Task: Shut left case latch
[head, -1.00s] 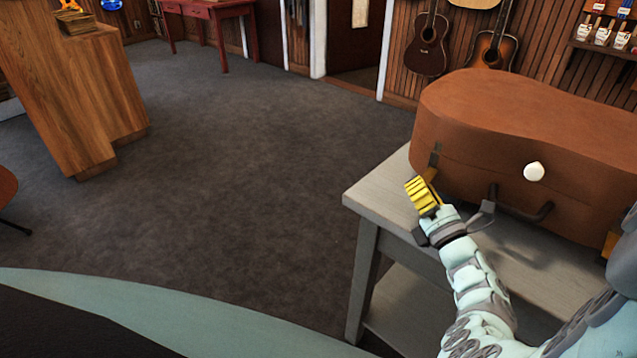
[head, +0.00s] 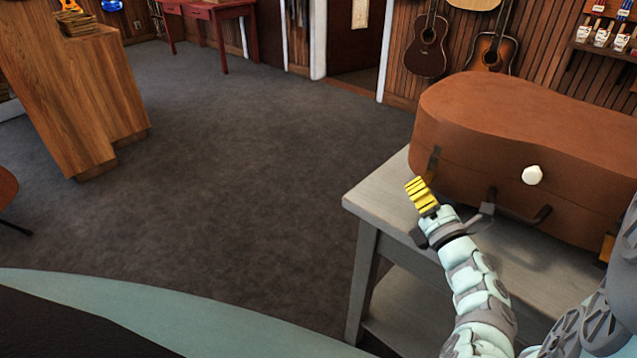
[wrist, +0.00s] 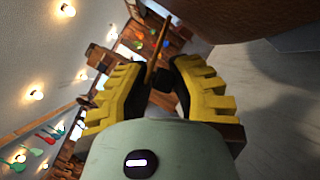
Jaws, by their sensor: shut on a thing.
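The brown case (head: 530,115) lies closed-looking on a grey table, with its seam and handle facing me. The case (wrist: 225,14) is at the top right there. Whether the latch is fastened cannot be told.
The grey table (head: 385,195) has bare top left of the case. A white knob-like thing (head: 532,175) shows before the case front. A yellow right latch (head: 607,248) is partly hidden by my arm. Open floor lies to the left, with a wooden counter (head: 70,90) beyond.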

